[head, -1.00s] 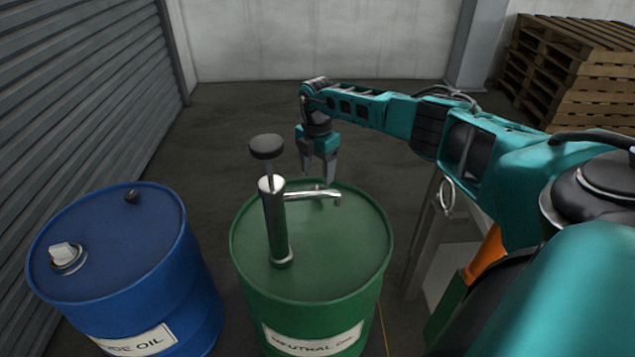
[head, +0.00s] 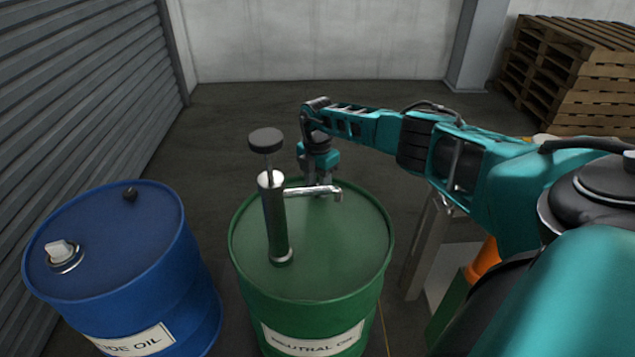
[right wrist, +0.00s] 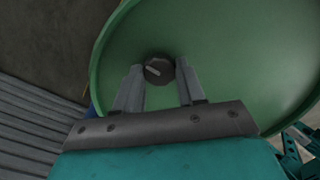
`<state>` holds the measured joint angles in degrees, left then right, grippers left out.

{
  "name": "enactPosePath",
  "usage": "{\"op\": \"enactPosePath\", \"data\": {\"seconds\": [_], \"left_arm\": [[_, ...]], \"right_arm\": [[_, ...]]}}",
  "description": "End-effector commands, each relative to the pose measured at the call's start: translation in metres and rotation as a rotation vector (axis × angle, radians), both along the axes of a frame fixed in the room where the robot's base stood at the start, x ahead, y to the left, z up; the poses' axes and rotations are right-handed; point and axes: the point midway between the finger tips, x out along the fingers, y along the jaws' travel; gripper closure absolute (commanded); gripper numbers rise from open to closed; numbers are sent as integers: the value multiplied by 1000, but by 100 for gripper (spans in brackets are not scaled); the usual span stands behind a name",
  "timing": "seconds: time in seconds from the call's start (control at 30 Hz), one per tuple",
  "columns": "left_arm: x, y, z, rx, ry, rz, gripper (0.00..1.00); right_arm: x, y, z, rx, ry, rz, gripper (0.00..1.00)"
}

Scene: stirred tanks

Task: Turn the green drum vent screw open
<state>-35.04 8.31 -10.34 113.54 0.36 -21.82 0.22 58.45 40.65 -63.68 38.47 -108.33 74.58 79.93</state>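The green drum (head: 340,250) stands upright in the middle of the head view, with a hand pump (head: 275,220) on its lid. In the right wrist view the vent screw (right wrist: 157,70), a dark round cap with a light bar across it, sits on the green lid (right wrist: 230,60) near the rim. My right gripper (right wrist: 158,78) is open, its two fingers pointing down on either side of the screw with gaps to it. In the head view the right gripper (head: 318,185) is behind the pump spout, low at the drum's far edge; the screw is hidden there. My left gripper is not in view.
A blue drum (head: 120,250) with a white-capped bung (head: 60,252) stands to the left. The pump's spout (head: 312,190) reaches right, close in front of the right gripper. A grey stand (head: 435,260) is right of the green drum. Wooden pallets (head: 570,75) are stacked at the back right.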

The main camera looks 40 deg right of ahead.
Motion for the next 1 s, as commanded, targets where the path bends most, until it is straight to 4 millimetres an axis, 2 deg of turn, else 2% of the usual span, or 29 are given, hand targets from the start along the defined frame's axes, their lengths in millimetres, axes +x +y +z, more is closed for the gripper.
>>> {"op": "enactPosePath", "data": {"seconds": [0.03, 0.3, 0.67, 1.0], "left_arm": [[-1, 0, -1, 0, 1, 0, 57], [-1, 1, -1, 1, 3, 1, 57], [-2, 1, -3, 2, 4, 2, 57], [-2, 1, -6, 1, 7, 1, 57]], "right_arm": [[0, 0, 0, 0, 1, 0, 67], [0, 0, 0, 0, 2, 0, 91], [0, -1, 0, -1, 2, 68, 91], [0, -1, 0, -2, 1, 327, 91]]}}
